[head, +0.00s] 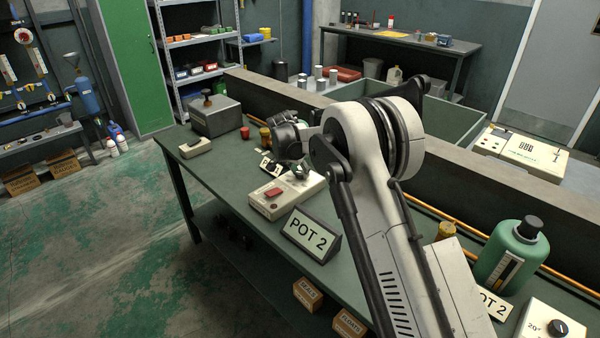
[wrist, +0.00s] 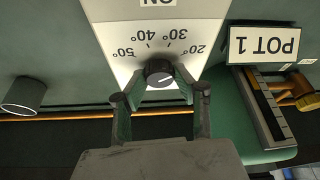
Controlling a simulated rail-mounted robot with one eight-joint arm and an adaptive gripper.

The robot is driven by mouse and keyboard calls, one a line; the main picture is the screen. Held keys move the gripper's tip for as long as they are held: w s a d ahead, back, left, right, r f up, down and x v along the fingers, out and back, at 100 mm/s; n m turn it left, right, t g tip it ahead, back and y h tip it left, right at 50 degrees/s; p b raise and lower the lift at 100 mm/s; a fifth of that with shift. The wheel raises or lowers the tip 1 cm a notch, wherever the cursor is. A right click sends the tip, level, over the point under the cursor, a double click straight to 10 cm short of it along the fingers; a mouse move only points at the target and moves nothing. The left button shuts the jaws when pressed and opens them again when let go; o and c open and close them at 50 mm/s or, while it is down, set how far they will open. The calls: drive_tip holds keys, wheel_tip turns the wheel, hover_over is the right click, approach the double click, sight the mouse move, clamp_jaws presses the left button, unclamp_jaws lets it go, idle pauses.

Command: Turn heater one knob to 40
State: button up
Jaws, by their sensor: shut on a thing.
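The heater one knob (wrist: 159,73) is a round dark dial on a white panel (wrist: 112,38), with upside-down marks 20°, 30°, 40° and 50° around it in the wrist view. A pale line crosses the knob, but I cannot tell which mark it points to. My gripper (wrist: 160,92) has a finger on each side of the knob and is shut on it. The POT 1 sign (wrist: 270,46) stands to the right of the panel. In the head view my wrist hangs over the bench and largely hides the knob area.
In the head view, a white box with a red switch (head: 272,192) and a POT 2 sign (head: 311,235) stand on the green bench. A green canister (head: 511,256) and another dial box (head: 551,326) are at the lower right. A low wall (head: 457,190) runs behind.

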drive_tip(key=n+b, duration=0.1)
drive_tip(key=n, duration=0.1)
drive_tip(key=n+y+b, duration=0.1)
drive_tip(key=n+b, duration=0.1)
drive_tip(key=shift+d+f+t+y, duration=0.1)
drive_tip(key=shift+t+y, duration=0.2)
drive_tip(key=n+y+b, duration=0.1)
drive_tip(key=n, duration=0.2)
drive_tip(key=shift+n+b, duration=0.3)
drive_tip(key=shift+n, duration=0.1)
drive_tip(key=n+y+b, duration=0.1)
drive_tip(key=n, duration=0.2)
drive_tip(key=shift+d+y, duration=0.1)
drive_tip(key=shift+y, duration=0.2)
drive_tip(key=shift+n+g+y+b, duration=0.6)
drive_tip(key=shift+n+y, duration=0.1)
drive_tip(key=shift+n, duration=1.5)
drive_tip(key=o, duration=1.1)
